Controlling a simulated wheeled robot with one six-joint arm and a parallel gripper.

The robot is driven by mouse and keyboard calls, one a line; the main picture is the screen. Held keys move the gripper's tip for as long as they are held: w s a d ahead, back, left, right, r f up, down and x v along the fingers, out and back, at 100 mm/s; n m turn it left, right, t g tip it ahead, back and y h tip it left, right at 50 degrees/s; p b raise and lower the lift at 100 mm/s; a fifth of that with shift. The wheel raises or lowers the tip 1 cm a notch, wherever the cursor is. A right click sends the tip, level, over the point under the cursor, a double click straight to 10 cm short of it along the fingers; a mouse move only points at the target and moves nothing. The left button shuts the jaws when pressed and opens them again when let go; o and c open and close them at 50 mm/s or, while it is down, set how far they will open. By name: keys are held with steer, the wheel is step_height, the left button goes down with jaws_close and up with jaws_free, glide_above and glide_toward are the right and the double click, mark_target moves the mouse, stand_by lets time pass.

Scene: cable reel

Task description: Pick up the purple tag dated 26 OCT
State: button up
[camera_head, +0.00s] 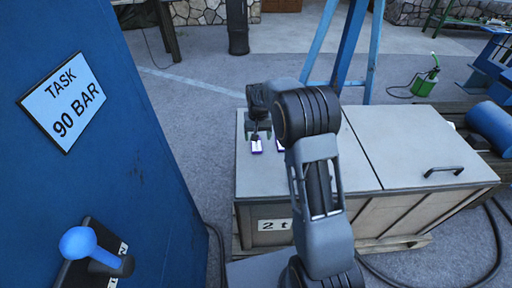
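Two small white-and-purple tags lie on the grey lid of a crate: a left tag (256,146) and a right tag (280,146), the latter partly hidden by my arm. Their print is too small to read, so I cannot tell which is dated 26 OCT. My gripper (258,133) points down just behind and above the left tag. Its fingertips are small and dark here, and I cannot tell whether they are open or touch anything.
The grey crate (395,150), marked "2 t", has a black handle (444,171) on its right lid. A blue panel (150,190) with a "TASK 90 BAR" sign (62,103) and a blue-knobbed lever (80,243) stands at left. Blue frame legs (349,45) rise behind the crate.

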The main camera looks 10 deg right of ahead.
mark_target(257, 149)
steer(key=shift+a+f, duration=0.15)
steer(key=shift+f, duration=3.45)
steer(key=c, duration=1)
